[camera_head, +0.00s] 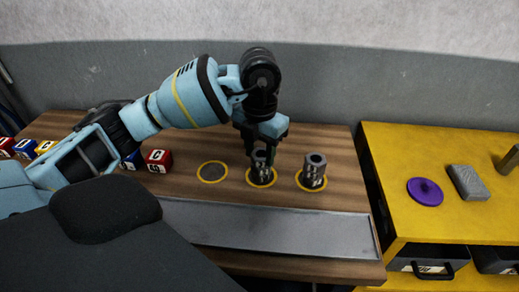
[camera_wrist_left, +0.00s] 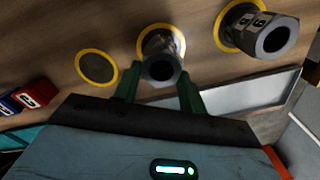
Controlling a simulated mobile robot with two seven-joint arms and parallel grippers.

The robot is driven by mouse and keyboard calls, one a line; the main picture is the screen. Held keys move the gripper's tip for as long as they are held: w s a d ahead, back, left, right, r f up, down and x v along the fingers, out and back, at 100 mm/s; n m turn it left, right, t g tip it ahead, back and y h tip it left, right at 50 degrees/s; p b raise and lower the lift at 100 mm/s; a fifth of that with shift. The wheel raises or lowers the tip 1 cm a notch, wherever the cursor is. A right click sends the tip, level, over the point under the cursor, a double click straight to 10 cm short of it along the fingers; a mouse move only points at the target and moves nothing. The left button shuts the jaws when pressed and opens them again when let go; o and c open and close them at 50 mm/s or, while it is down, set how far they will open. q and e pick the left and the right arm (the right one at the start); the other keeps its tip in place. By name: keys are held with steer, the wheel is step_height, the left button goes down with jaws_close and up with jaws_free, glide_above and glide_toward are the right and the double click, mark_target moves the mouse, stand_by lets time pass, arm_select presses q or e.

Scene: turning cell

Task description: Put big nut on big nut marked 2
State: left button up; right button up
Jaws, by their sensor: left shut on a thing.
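My left gripper (camera_head: 262,162) points down over the middle yellow ring on the wooden table. It is shut on a grey metal big nut (camera_wrist_left: 161,68), whose open bore faces the left wrist camera between the green fingers. Grey metal also shows below the fingers inside the middle ring (camera_wrist_left: 178,32); I cannot tell whether it is a second nut or whether they touch. Another tall grey nut piece (camera_head: 314,171) stands upright on the right ring, with pale marks on its side; it also shows in the left wrist view (camera_wrist_left: 258,32). The marks are too small to read surely. My right gripper is not seen.
The left ring (camera_head: 212,171) is empty. A grey metal strip (camera_head: 280,227) runs along the table front. Red, blue and yellow lettered cubes (camera_head: 159,160) sit at left, partly behind my arm. A yellow cabinet (camera_head: 400,160) at right holds a purple disc (camera_head: 425,191) and grey block (camera_head: 467,183).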

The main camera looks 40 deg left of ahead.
mark_target(260, 155)
arm_select(q)
steer(key=shift+f, duration=0.1)
steer(key=shift+f, duration=0.1)
steer(key=o, duration=1.1)
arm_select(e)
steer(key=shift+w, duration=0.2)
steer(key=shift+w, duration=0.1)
arm_select(q)
step_height(260, 155, up, 12)
steer(key=p, duration=0.2)
steer(key=shift+r, duration=0.2)
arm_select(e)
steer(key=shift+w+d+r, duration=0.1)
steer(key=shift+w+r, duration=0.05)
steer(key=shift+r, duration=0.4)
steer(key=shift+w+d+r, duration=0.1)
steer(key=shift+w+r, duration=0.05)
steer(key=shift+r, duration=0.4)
